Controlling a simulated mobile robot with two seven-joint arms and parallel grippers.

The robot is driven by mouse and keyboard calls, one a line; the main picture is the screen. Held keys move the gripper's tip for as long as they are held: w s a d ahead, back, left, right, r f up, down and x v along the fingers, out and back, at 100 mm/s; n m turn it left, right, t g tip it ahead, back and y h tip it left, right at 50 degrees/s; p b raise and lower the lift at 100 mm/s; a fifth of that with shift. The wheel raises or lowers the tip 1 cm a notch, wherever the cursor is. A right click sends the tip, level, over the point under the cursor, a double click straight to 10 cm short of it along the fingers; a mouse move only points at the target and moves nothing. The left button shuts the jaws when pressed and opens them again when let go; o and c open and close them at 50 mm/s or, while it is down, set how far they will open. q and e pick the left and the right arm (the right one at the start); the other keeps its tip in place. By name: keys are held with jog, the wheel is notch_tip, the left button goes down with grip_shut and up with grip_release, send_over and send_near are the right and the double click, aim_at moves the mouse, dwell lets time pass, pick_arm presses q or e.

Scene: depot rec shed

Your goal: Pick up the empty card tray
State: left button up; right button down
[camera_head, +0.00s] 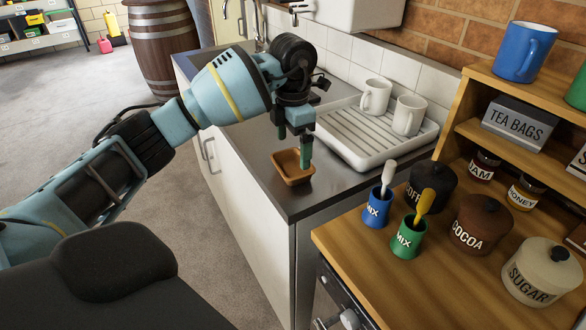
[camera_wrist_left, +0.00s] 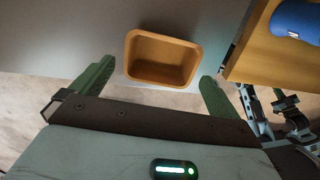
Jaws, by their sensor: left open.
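The card tray (camera_head: 292,181) is a small brown tray with sloping sides. It sits upright and looks empty on the metal counter near its front edge, left of the white draining rack. My left gripper (camera_head: 306,160) points down at it from above, its green fingers at the tray's right side in the head view. In the left wrist view, the tray (camera_wrist_left: 162,72) lies beyond and between the two green fingers of the open gripper (camera_wrist_left: 156,88), with a gap on each side. I cannot tell whether a finger touches it. My right gripper is not in view.
The white draining rack (camera_head: 352,148) holds two white mugs (camera_head: 376,96) close behind my gripper. A wooden counter (camera_head: 372,256) at right holds a blue cup (camera_head: 376,208), a green cup (camera_head: 407,238) and several canisters. The metal counter (camera_head: 240,137) left of the tray is clear.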

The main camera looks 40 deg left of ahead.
aim_at(292, 172)
pick_arm(q)
jog(key=shift+s+f, duration=0.15)
jog(key=shift+f, duration=2.6)
jog(key=c, duration=0.7)
